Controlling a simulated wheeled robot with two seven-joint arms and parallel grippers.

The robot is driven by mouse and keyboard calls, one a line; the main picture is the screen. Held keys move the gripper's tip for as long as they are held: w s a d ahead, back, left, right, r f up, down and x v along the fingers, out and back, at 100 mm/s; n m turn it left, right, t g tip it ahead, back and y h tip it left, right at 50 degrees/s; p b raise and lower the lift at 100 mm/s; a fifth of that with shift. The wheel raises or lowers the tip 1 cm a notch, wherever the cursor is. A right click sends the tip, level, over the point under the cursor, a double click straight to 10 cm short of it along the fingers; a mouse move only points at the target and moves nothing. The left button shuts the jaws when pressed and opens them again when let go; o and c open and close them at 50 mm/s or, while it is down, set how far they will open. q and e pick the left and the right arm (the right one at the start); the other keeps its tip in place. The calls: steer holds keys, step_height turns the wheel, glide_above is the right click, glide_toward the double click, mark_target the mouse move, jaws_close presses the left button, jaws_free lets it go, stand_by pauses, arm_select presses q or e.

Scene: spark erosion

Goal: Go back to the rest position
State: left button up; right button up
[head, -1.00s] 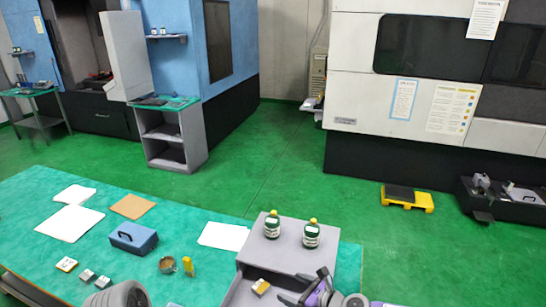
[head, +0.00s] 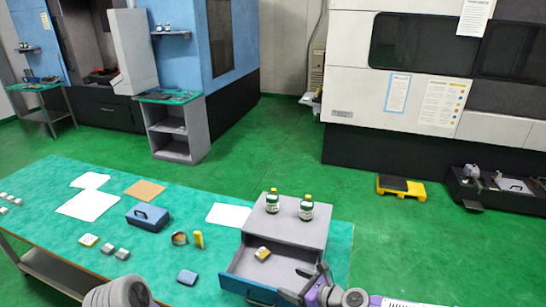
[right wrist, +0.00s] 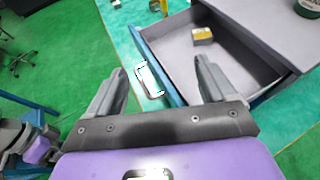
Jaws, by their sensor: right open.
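My right gripper (head: 298,284) is open and empty at the right front of a pulled-out drawer (head: 240,262). In the right wrist view my right gripper (right wrist: 163,80) has its two fingers spread, with the blue drawer front and its pale handle (right wrist: 148,80) seen between and beyond them. I cannot tell whether a finger touches the drawer. The drawer belongs to a grey cabinet (head: 292,222) on the green table. A small yellow and grey box (head: 262,253) lies inside the drawer; it also shows in the right wrist view (right wrist: 202,37). My left gripper is not in view.
Two green-white bottles (head: 306,209) stand on the cabinet. The green table (head: 150,235) holds a blue toolbox (head: 148,215), papers, a yellow item (head: 199,239) and several small blocks. Green floor (head: 260,150) is free behind the table. A yellow step (head: 401,188) stands by the machine.

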steer(key=s+a+f+n+g+h+b, duration=0.1)
steer(key=s+a+f+n+g+b, duration=0.15)
steer(key=s+f+n, duration=0.6)
steer(key=s+a+f+n+g+h+b, duration=0.15)
steer(key=s+f+n+g+b, duration=0.35)
steer(key=f, duration=0.7)
arm_select(q)
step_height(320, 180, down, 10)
steer(key=b, duration=0.2)
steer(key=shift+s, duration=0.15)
arm_select(e)
steer(key=s+d+f+n+h, duration=0.3)
steer(key=s+d+f+n, duration=0.4)
steer(key=s+f+n, duration=0.3)
step_height(320, 180, down, 2)
steer(key=s, duration=0.3)
steer(key=shift+d+g+h, duration=0.15)
steer(key=shift+g+h, duration=0.2)
steer(key=shift+w, duration=0.1)
